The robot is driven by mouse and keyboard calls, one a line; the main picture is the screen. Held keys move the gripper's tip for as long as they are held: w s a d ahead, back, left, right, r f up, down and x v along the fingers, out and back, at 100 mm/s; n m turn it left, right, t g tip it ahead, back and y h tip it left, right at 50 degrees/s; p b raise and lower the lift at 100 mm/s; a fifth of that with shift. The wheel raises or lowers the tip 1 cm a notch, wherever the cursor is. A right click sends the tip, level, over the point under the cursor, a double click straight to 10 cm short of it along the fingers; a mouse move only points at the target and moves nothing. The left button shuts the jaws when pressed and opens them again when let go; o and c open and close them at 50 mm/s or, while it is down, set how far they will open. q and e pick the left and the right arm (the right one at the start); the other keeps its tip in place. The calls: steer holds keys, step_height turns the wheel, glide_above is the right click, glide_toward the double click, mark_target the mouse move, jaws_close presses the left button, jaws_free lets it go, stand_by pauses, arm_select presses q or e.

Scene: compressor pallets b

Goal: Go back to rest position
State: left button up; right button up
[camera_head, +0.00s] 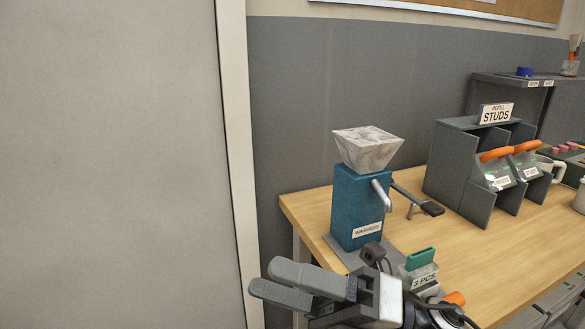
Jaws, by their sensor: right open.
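My right gripper (262,278) is at the bottom middle of the head view, in front of the table's near left corner. Its two grey fingers point left and stand apart, with nothing seen between them. A blue dispenser (352,205) labelled "WASHERS", with a pale hopper (367,149) on top, stands on the table just behind the gripper. My left gripper is not in view.
The wooden table (490,255) runs to the right. A "3 PCS" holder (421,277) with a green top sits close beside my right wrist. A grey "STUDS" rack (452,165) stands farther back. A pale wall panel (110,160) fills the left.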

steer(key=w+d+f+m+t+h, duration=0.4)
steer(key=f+m+t+h, duration=0.2)
steer(key=m+t, duration=0.5)
steer(key=w+d+f+m+t+h, duration=0.3)
steer(key=d+f+m+t+h, duration=0.25)
steer(key=m, duration=0.95)
steer(key=s+d+f+m+g+h, duration=0.2)
steer(key=s+f+m, duration=0.2)
steer(key=f, duration=0.4)
steer(key=s+d+f+m+g+h, duration=0.1)
steer(key=s+f+m+g+h, duration=0.1)
steer(key=f, duration=0.5)
steer(key=s+d+f+m+g+h, duration=0.2)
steer(key=s+f+m+h, duration=0.2)
steer(key=f, duration=0.4)
steer(key=s+m, duration=0.1)
steer(key=m, duration=0.1)
steer(key=shift+s+d+f+m, duration=0.3)
steer(key=shift+f, duration=0.05)
